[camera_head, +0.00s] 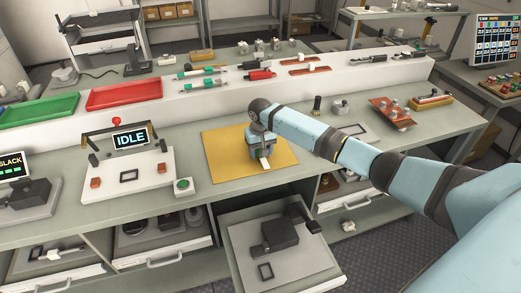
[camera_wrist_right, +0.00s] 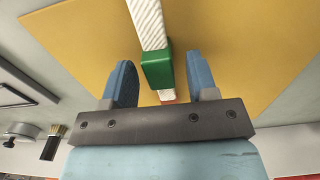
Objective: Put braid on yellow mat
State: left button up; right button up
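The yellow mat (camera_head: 222,152) lies on the workbench and fills much of the right wrist view (camera_wrist_right: 80,30). The braid (camera_wrist_right: 148,20) is a white ribbed strip with a green band (camera_wrist_right: 157,70) and a small red end. It is over the mat, seemingly lying on it. In the head view only a short white piece of it (camera_head: 266,163) shows below my gripper. My right gripper (camera_wrist_right: 160,82) is above the mat, with its blue fingers apart on either side of the braid and gaps between. It also shows in the head view (camera_head: 262,155). My left gripper is out of view.
A tester panel marked IDLE (camera_head: 128,170) stands left of the mat. Red (camera_head: 125,94) and green (camera_head: 38,110) trays sit on the raised shelf behind. An open drawer (camera_head: 285,262) juts out below the mat. An orange-red block (camera_head: 392,112) lies to the right.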

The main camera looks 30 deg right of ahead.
jog(key=shift+r, duration=0.1)
notch_tip(320, 180, up, 12)
jog(key=s+a+f+n, duration=0.1)
jog(key=a+f, duration=0.2)
jog(key=s+a+f+t+y, duration=0.1)
jog(key=s+a+f, duration=0.1)
jog(key=a, duration=0.1)
jog(key=s+a+f+n+t, duration=0.1)
jog(key=a+f, duration=0.2)
jog(key=shift+s+a+f+n, duration=0.2)
jog(key=shift+s+f+n, duration=0.1)
jog(key=shift+f, duration=0.05)
jog(key=s+a+f+n+t+y, duration=0.2)
jog(key=s+a+f+t+y, duration=0.15)
jog(key=s+a, duration=0.5)
jog(key=s+f+t, duration=0.2)
jog(key=s+f, duration=0.3)
jog(key=s, duration=0.6)
jog(key=s+a+f+n+t+h, duration=0.1)
jog(key=s+f+t, duration=0.2)
jog(key=s, duration=0.7)
jog(key=shift+s+a+f, duration=0.3)
jog(key=shift+s+f, duration=0.05)
jog(key=shift+f, duration=0.5)
jog(key=shift+t, duration=0.25)
